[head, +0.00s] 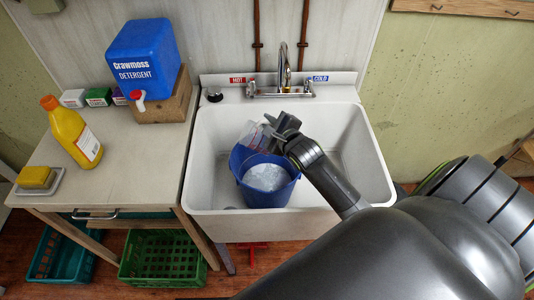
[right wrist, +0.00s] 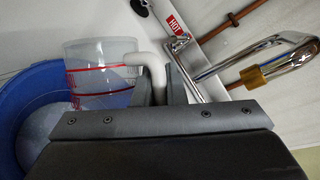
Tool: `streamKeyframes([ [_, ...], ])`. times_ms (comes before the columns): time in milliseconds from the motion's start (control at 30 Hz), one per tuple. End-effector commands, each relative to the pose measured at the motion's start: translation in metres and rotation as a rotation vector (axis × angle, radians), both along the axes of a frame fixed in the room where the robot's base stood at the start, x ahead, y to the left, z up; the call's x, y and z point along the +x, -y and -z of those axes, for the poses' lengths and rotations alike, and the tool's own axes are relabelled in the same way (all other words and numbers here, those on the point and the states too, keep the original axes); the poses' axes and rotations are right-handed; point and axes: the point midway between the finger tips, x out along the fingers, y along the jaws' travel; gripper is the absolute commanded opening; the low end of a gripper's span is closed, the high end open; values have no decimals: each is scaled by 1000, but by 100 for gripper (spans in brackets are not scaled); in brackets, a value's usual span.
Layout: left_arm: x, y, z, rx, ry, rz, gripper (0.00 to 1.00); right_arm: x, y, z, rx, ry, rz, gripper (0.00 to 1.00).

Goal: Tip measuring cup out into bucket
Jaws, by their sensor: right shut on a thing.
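The blue bucket (head: 265,190) stands in the white utility sink and holds something pale and whitish; in the right wrist view the bucket (right wrist: 22,92) is at the left. The clear measuring cup (head: 252,136) with red markings is tilted over the bucket's back rim. It also shows in the right wrist view (right wrist: 95,72). My right gripper (head: 284,130) is shut on the cup's white handle (right wrist: 152,65). Whether anything is still in the cup I cannot tell. My left gripper is not in view.
The sink (head: 340,165) has a faucet (head: 284,75) close behind my right gripper. The table (head: 130,175) at left holds a blue detergent jug (head: 143,52), a yellow bottle (head: 72,132) and a sponge (head: 36,177). Green and teal crates sit below. The sink's right side is free.

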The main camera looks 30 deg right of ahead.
Motion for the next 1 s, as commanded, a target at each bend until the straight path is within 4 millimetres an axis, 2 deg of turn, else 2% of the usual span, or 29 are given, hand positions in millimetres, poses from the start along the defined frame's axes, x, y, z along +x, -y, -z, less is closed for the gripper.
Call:
streamKeyframes([
  [1000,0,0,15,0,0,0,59,-20,23,9,188,169,1,0],
])
